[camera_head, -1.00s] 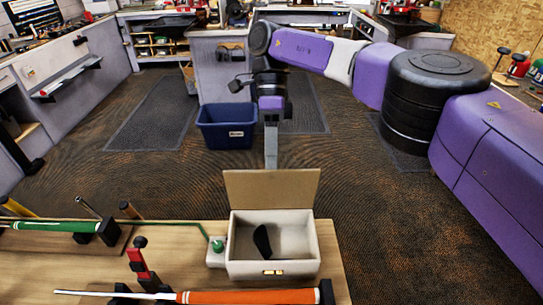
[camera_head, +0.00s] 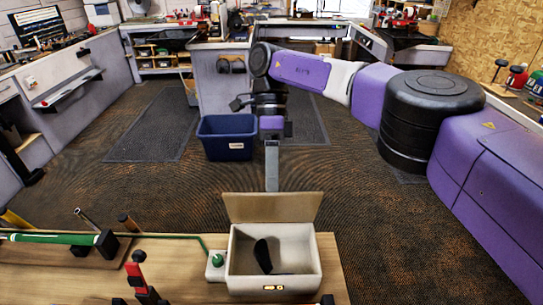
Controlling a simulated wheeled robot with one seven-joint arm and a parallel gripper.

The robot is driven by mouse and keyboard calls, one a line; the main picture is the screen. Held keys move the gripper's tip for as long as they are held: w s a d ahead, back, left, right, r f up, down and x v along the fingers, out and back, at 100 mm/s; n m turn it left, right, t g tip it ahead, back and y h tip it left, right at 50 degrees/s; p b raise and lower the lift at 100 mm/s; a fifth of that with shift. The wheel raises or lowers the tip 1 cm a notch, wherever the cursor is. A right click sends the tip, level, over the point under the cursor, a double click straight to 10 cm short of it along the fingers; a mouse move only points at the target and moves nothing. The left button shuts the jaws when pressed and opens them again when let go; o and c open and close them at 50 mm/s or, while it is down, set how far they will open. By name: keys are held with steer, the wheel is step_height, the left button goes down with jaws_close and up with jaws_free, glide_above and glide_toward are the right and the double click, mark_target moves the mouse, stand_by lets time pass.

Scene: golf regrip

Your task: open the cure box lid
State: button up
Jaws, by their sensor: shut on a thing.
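The cure box (camera_head: 241,283) is a cream box with a small brass latch on its front, on the wooden bench. Its tan lid (camera_head: 272,208) stands raised at the back edge and leans away from me, so the box is open. A dark curved object (camera_head: 263,256) lies inside. My gripper (camera_head: 272,188) comes down from behind, its narrow grey fingers meeting the middle of the lid's top edge. It is shut on the lid; the fingertips are partly hidden behind the lid.
A small white unit with a green knob (camera_head: 217,260) stands left of the box, with a green line running to it. A green-gripped club (camera_head: 50,239) and a red-and-black clamp (camera_head: 139,275) are further left. A blue bin (camera_head: 227,138) stands on the floor beyond.

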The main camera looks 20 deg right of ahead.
step_height(320, 180, up, 20)
steer(key=p, duration=0.7)
